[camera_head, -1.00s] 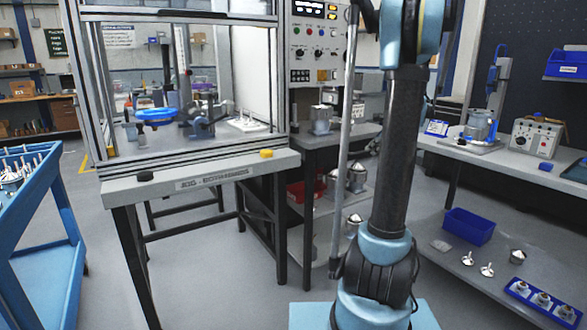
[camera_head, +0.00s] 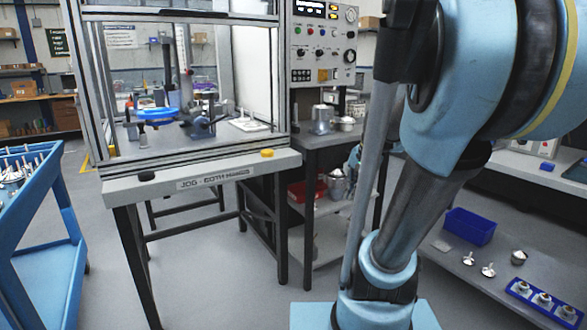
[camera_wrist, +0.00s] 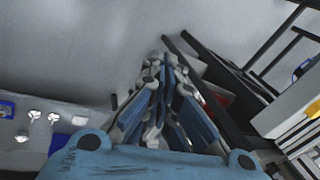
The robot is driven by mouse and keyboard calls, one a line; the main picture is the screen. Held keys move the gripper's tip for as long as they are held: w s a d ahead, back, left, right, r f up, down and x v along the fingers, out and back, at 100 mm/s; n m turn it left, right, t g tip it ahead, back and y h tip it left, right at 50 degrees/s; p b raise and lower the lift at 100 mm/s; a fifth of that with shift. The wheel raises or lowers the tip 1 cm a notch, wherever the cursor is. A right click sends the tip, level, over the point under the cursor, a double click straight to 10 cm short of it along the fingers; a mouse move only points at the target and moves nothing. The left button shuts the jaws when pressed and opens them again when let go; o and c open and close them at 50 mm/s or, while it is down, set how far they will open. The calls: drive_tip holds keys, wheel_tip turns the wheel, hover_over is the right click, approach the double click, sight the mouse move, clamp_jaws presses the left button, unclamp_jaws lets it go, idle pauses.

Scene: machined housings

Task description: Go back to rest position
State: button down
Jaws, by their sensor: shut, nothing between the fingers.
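My gripper (camera_wrist: 158,70) shows in the wrist view, with its blue and grey fingers drawn together and nothing held between them. It points over bare grey floor. In the head view my arm stands at the right and bends toward the camera, covering part of the right-hand bench.
A framed press station (camera_head: 200,172) stands at centre left, beside a control panel (camera_head: 322,45) and a shelved table (camera_head: 318,150). A blue cart (camera_head: 40,225) is at the left. A low shelf at the right holds a blue bin (camera_head: 469,226) and a blue tray (camera_head: 541,300).

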drive_tip(key=s+f+n+h, duration=0.1)
drive_tip(key=s+f+n, duration=0.3)
drive_tip(key=s, duration=0.3)
drive_tip(key=s+f+n+g+h, duration=0.1)
drive_tip(key=s+f+n, duration=0.3)
drive_tip(key=s, duration=0.3)
drive_tip(key=shift+f, duration=0.65)
